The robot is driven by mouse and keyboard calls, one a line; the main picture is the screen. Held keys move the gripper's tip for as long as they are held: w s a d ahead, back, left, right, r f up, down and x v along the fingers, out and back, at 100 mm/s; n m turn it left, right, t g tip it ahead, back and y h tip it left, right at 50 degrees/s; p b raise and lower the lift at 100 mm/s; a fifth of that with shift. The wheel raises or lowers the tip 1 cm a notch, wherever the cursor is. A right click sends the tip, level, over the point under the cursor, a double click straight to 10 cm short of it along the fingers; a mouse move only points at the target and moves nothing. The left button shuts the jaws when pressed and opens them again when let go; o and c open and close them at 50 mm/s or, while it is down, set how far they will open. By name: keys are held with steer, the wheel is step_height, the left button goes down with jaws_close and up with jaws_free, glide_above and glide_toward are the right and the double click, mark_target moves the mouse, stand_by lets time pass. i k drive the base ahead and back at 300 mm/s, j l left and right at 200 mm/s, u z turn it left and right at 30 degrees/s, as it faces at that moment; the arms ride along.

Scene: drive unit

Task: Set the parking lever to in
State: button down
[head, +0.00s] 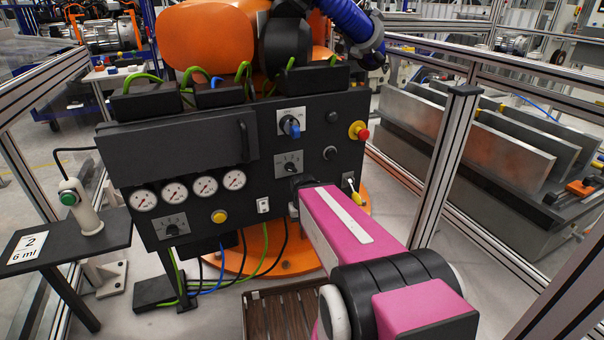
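A dark control panel (262,172) fills the middle of the head view. A small lever with a yellow grip (356,198) and a pale upper end sits at the panel's lower right, just beyond my arm. No readable label marks it as the parking lever, and I cannot read its setting. My magenta arm reaches from the lower right to the panel's front, left of this lever. A small dark part at its far end (300,184) may belong to my gripper. The fingers are hidden, so I cannot tell their opening or whether they touch anything.
The panel carries a blue rotary handle (290,126), a red emergency button (359,131), several gauges (205,186), a yellow button (219,216) and a black grab handle (245,142). A side shelf (70,250) stands left. A metal post (446,160) stands right.

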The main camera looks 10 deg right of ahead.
mark_target(356, 198)
steer(key=j, duration=1.35)
steer(key=z, duration=0.4)
steer(key=j+z, duration=0.1)
steer(key=z, duration=0.75)
steer(key=j+z, duration=0.1)
steer(key=z, duration=1.15)
